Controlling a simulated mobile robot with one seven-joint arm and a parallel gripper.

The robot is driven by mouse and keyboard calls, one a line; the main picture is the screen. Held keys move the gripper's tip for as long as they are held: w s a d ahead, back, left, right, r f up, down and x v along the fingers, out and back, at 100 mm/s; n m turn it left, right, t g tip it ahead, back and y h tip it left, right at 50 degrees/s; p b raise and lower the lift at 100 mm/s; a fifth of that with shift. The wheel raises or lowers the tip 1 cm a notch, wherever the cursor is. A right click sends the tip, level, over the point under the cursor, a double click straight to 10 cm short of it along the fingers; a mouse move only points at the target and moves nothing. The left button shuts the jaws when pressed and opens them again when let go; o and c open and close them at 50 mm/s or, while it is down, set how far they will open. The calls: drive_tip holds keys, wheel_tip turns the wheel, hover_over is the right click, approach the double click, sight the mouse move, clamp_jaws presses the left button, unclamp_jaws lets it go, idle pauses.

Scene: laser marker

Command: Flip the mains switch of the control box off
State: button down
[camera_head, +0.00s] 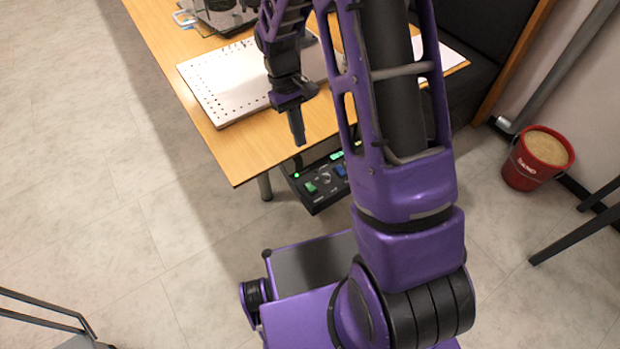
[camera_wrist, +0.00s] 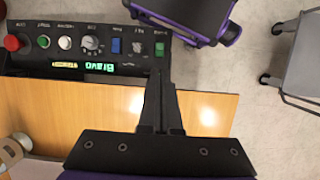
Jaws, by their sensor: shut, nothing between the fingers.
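The black control box (camera_head: 318,201) hangs at the table's front edge, partly hidden by my arm in the head view. In the wrist view the box (camera_wrist: 100,62) shows upside down along the top left. A green rocker (camera_wrist: 160,49) sits at its end, with a blue switch (camera_wrist: 116,46) further along. The green rocker also shows in the head view (camera_head: 310,187). The labels are too small to tell which is the mains switch. My gripper (camera_head: 299,142) is shut and empty, above the table edge. In the wrist view its fingertips (camera_wrist: 160,76) appear just short of the green rocker; contact cannot be told.
A wooden table (camera_head: 222,150) carries a white perforated plate (camera_head: 225,92) and a machine (camera_head: 222,12). The box also has a red button (camera_wrist: 11,42) and a knob (camera_wrist: 90,43). A red sand bucket (camera_head: 537,158) and a grey cart (camera_wrist: 300,65) stand on the floor.

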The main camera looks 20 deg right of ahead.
sight(312, 189)
drive_tip(key=b+x, duration=0.1)
drive_tip(key=x, duration=1.3)
drive_tip(key=shift+b, duration=0.4)
